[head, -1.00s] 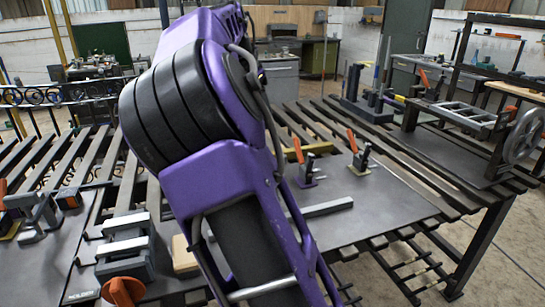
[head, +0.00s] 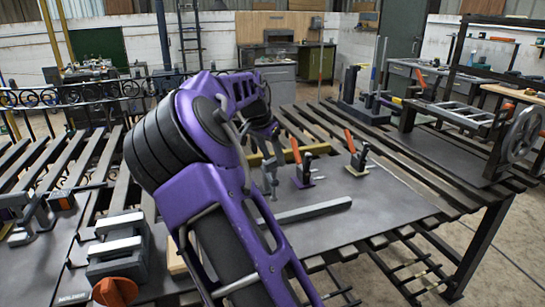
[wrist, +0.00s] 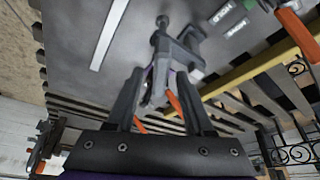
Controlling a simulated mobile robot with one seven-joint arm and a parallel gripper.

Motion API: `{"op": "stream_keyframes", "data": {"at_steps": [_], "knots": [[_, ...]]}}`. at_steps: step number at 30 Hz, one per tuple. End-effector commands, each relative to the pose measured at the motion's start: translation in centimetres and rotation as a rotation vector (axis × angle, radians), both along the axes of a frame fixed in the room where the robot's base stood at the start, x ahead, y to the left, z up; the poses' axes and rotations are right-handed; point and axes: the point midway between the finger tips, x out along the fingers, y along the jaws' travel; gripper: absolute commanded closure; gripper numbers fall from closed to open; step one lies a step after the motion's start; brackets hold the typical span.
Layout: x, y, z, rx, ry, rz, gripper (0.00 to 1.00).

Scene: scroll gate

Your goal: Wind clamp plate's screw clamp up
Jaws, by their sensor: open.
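The screw clamp (wrist: 186,45) shows in the wrist view as a dark clamp body with a rounded screw end, just past my fingertips. In the head view a grey upright piece that looks like this clamp (head: 269,182) stands on the plate (head: 340,220), partly hidden by my arm. My gripper (wrist: 160,74) is open, with one finger on each side of the lower part of the clamp in the picture. I cannot tell whether a finger touches it. Part of the clamp is hidden between the fingers.
Two orange-handled clamps (head: 304,165) and (head: 358,155) stand to the right of my gripper. A flat steel bar (head: 305,211) lies in front. A yellow bar (wrist: 262,62) runs close by. A handwheel (head: 525,135) is at far right. The plate's right front is clear.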

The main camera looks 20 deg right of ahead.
Motion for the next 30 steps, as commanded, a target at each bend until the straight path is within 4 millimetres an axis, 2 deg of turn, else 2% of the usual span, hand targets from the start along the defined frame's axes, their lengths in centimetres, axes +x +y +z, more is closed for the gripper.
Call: {"op": "stream_keyframes", "data": {"at_steps": [5,8,14,15,30], "knots": [[0.00,0.00,0.00,0.000,0.000,0.000,0.47],[0.00,0.00,0.01,0.000,0.000,0.000,0.62],[-0.01,0.01,0.03,0.001,0.000,0.000,0.98],[-0.02,0.01,0.02,0.001,0.000,0.000,1.00],[-0.08,0.01,0.01,0.004,-0.001,0.054,1.00]]}}
